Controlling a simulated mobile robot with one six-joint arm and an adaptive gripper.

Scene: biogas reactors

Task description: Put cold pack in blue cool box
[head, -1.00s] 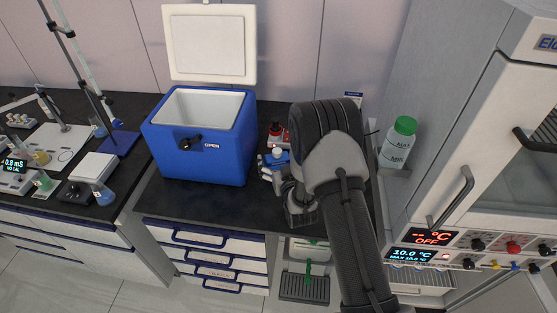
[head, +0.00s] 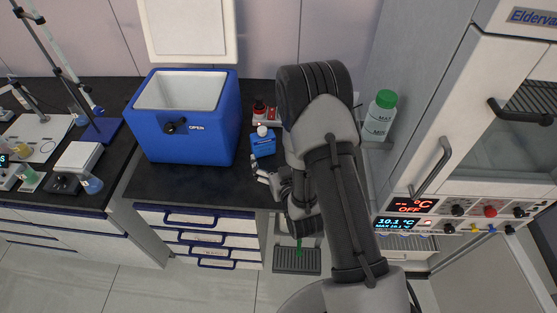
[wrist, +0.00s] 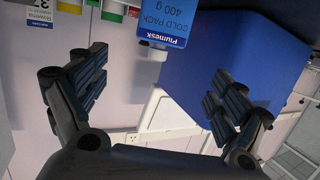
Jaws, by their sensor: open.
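The cold pack (head: 263,144) is a blue bottle with a white cap. It stands upright on the dark bench, right of the blue cool box. The cool box (head: 190,135) has its white lid raised, and its visible white interior looks empty. My gripper (head: 262,177) is open and empty, just in front of the cold pack and apart from it. In the wrist view the picture is upside down. There, the cold pack (wrist: 166,22) shows at the top, beyond the gap between the open fingers (wrist: 156,78), with the cool box (wrist: 245,65) behind to the right.
A red-labelled bottle (head: 260,113) stands behind the cold pack. A green-capped bottle (head: 380,115) sits on a ledge to the right, beside a tall cabinet (head: 455,150) with displays. Glassware and instruments fill the left bench. Bare bench top (head: 190,183) lies in front of the cool box.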

